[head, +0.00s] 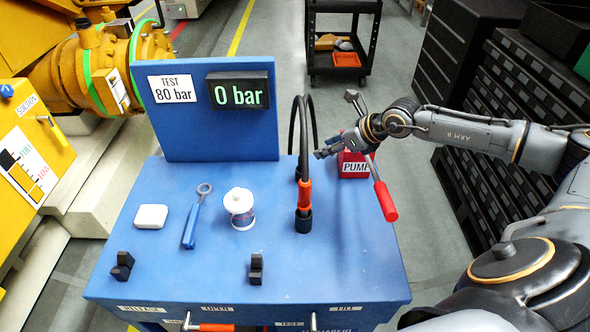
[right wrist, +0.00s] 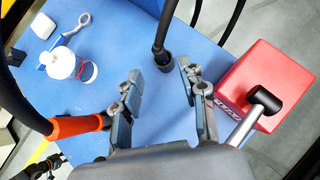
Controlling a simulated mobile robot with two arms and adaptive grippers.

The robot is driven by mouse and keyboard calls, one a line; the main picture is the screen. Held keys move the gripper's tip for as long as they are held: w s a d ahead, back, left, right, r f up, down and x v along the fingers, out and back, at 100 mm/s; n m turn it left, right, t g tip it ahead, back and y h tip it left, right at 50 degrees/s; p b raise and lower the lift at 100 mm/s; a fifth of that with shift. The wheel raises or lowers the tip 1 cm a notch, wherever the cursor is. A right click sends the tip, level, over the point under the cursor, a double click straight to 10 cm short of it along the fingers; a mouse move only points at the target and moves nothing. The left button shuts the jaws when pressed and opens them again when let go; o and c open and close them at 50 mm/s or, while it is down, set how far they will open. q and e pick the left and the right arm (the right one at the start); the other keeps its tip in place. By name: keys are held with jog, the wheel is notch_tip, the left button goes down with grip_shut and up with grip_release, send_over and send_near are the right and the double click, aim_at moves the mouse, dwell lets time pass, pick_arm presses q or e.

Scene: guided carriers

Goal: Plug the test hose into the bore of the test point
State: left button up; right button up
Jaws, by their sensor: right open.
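The test hose (head: 291,130) is a black loop above the blue bench, with an orange sleeve (head: 304,194) whose lower end stands in a dark fitting (head: 303,222). Another hose end (right wrist: 162,57) meets the bench in a black collar beyond and between the fingertips. My right gripper (head: 334,126) is open and empty, right of the hose; its open fingers also show in the right wrist view (right wrist: 160,84). I cannot tell which part is the test point's bore.
A red pump (head: 353,167) with a red-handled lever (head: 386,200) stands at the bench's right. A white tub (head: 240,206), blue spanner (head: 193,220) and white pad (head: 151,216) lie left. Black blocks (head: 122,266) stand in front. The display (head: 238,92) reads 0 bar.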

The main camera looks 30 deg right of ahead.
aim_at(304, 156)
jog(key=p+x, duration=0.2)
jog(key=x, duration=0.7)
jog(key=shift+w+a+f, duration=0.1)
jog(key=shift+w+f, duration=0.05)
jog(key=shift+w, duration=0.15)
jog(key=shift+w+a+f+p, duration=0.2)
jog(key=shift+w+f+p, duration=0.05)
jog(key=shift+f+p, duration=0.1)
jog(key=p+x, duration=0.1)
jog(key=x, duration=0.2)
jog(key=shift+f, duration=0.15)
jog(key=shift+w+a+f, duration=0.2)
jog(key=shift+w+f, duration=0.2)
jog(key=shift+f, duration=0.05)
jog(key=shift+c, duration=0.9)
grip_shut()
